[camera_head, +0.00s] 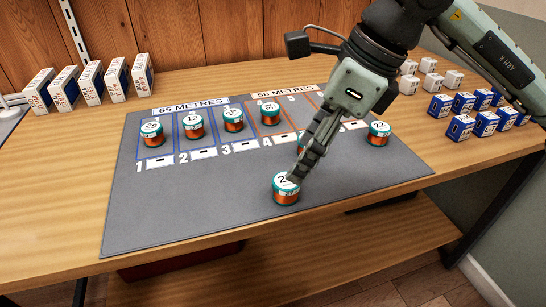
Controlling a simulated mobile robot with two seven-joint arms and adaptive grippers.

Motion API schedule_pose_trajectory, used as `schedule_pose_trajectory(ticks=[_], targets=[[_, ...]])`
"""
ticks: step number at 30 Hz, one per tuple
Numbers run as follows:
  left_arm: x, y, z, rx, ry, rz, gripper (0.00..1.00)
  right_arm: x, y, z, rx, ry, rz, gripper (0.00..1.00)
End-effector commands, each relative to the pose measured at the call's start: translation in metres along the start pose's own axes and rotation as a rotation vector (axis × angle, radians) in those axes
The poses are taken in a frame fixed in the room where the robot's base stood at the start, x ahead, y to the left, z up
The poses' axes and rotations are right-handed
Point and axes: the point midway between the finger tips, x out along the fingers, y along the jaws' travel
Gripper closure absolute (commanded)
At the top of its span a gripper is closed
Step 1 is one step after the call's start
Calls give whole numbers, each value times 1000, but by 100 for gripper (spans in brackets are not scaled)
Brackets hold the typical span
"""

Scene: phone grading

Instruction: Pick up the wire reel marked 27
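A copper-and-teal wire reel (285,195) with a white top label stands upright near the front edge of the grey mat (200,220). Its label shows a 2; the rest is covered by my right gripper (296,177). The fingers point down at the reel's upper right side and overlap it in the picture. I cannot tell whether they grip it. The reel appears to rest on the mat. My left gripper is out of view.
Other reels stand on the mat: one marked 12 (193,126), one marked 22 (378,134), several more in numbered slots. One is partly hidden behind my gripper. White boxes (117,80) stand back left; blue-and-white boxes (461,127) are at right. The mat's front left is clear.

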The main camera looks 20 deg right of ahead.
Motion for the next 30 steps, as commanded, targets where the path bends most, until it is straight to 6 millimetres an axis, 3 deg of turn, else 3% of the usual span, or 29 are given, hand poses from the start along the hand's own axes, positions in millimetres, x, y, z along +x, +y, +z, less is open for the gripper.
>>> schedule_pose_trajectory(ticks=[13,19,28,30], targets=[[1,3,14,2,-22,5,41,43,2,-3,1,4,2,36],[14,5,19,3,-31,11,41,72,4,-3,0,3,2,36],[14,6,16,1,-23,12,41,78,3,-3,-1,1,0,36],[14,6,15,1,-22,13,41,78,3,-3,-1,1,0,44]])
